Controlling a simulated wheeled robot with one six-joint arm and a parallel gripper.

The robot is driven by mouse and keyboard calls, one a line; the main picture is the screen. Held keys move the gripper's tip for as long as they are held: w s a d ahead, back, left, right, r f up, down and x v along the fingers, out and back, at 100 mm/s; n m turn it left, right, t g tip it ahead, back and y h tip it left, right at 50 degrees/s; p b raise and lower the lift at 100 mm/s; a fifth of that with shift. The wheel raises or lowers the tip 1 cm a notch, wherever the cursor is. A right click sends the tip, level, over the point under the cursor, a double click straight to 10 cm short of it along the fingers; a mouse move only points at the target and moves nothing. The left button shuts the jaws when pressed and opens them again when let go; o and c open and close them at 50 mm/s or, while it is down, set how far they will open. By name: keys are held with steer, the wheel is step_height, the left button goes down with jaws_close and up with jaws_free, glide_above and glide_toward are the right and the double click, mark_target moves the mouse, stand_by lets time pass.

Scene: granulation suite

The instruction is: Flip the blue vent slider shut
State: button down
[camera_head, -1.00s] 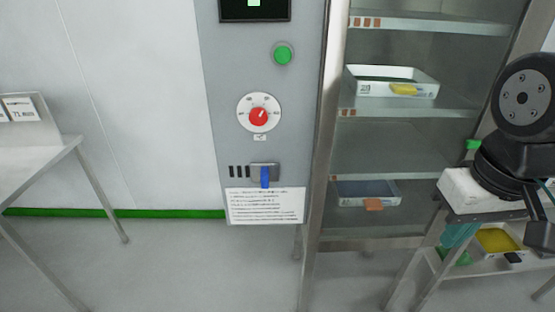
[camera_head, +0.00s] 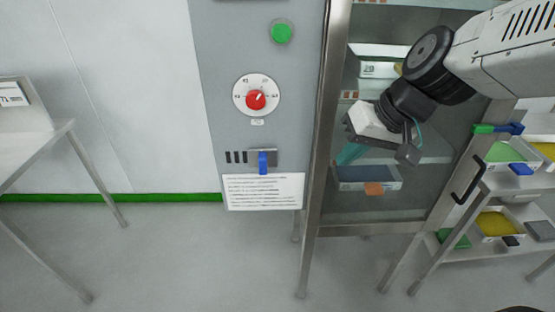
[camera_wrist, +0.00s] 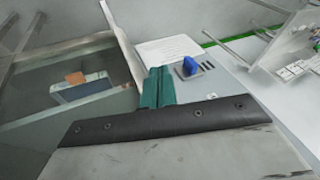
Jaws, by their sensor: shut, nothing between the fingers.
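The blue vent slider (camera_head: 263,162) sits on a small grey metal plate on the grey control panel (camera_head: 222,110), just right of a row of dark vent slots (camera_head: 236,157). It also shows in the wrist view (camera_wrist: 190,66), beyond the fingertips and to their right. My gripper (camera_head: 349,154) is in front of the cabinet, right of the panel and apart from the slider. In the wrist view its teal fingers (camera_wrist: 158,72) are shut together with nothing between them.
Above the slider are a red dial (camera_head: 256,99) and a green button (camera_head: 282,33); below it is a white text sheet (camera_head: 263,192). The cabinet's metal frame (camera_head: 322,130) stands between panel and gripper. A steel table (camera_head: 40,150) is at left, a shelf cart (camera_head: 470,195) at right.

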steer(key=t+y, duration=0.1)
steer(key=t, duration=0.1)
glide_toward(277, 160)
steer(key=s+d+r, duration=0.3)
steer(key=d, duration=0.1)
steer(key=shift+f+m, duration=0.1)
steer(key=shift+m, duration=0.3)
steer(key=shift+f, duration=0.1)
steer(key=x, duration=0.9)
steer(key=shift+s+a+f, duration=0.1)
steer(key=shift+a+f, duration=0.15)
steer(key=shift+f, duration=0.1)
steer(key=a, duration=0.2)
steer(key=shift+a, duration=1.05)
steer(key=shift+w, duration=0.2)
